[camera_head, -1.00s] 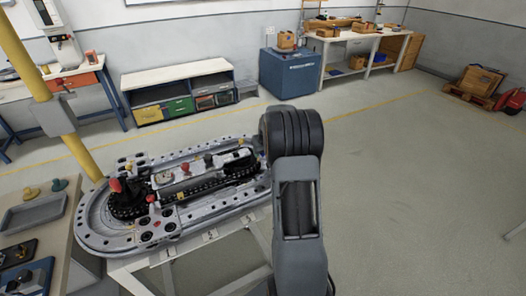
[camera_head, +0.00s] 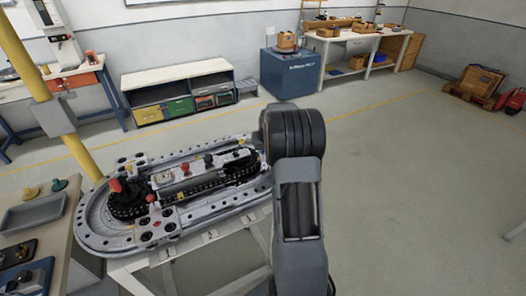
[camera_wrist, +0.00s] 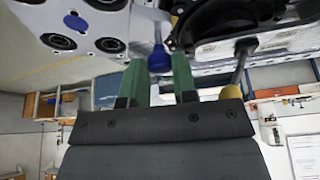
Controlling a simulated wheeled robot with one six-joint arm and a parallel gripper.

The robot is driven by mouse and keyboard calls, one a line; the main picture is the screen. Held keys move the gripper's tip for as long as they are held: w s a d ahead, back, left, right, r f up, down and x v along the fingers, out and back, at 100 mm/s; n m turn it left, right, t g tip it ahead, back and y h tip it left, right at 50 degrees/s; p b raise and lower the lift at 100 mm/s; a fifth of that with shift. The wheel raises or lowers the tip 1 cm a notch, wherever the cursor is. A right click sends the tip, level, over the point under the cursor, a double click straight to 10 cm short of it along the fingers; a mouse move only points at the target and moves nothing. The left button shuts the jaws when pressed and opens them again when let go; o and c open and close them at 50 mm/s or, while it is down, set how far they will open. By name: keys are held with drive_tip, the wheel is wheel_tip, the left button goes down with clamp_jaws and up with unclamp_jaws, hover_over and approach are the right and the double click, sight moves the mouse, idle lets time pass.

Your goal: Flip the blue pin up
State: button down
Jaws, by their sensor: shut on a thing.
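The blue pin (camera_wrist: 159,60) has a rounded blue knob on a thin light shaft that runs up in the picture to the track's underside or face; I cannot tell which. My gripper (camera_wrist: 159,66) has two green fingers, one on each side of the blue knob, and is shut on it. The ring track (camera_head: 105,241) is a grey metal oval with dark chain parts inside, on a pale frame. It also fills the top of the wrist view (camera_wrist: 110,18). In the head view my arm hides the gripper and the blue pin.
A yellow knob (camera_wrist: 231,91) on a dark shaft hangs close to the right finger. A flat blue disc (camera_wrist: 75,23) sits on the track at left. Red knobs (camera_head: 115,186) stand on the track. A side table (camera_head: 61,245) stands left; the floor at right is clear.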

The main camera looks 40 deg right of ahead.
drive_tip(key=c, duration=0.9)
unclamp_jaws()
drive_tip(key=shift+r, duration=0.15)
drive_tip(key=b+v, duration=0.2)
drive_tip(key=v, duration=1.1)
drive_tip(key=shift+s+a+r, duration=0.1)
drive_tip(key=shift+s+r, duration=0.05)
drive_tip(key=shift+r, duration=0.2)
drive_tip(key=s+a+f+n, duration=0.1)
drive_tip(key=s+a, duration=0.5)
drive_tip(key=a, duration=0.2)
drive_tip(key=s+a+f+n, duration=0.1)
drive_tip(key=s+a, duration=0.6)
drive_tip(key=a, duration=0.1)
drive_tip(key=s+a+f+n+y, duration=0.1)
drive_tip(key=s+a, duration=0.5)
drive_tip(key=a, duration=0.3)
drive_tip(key=shift+s+f, duration=0.25)
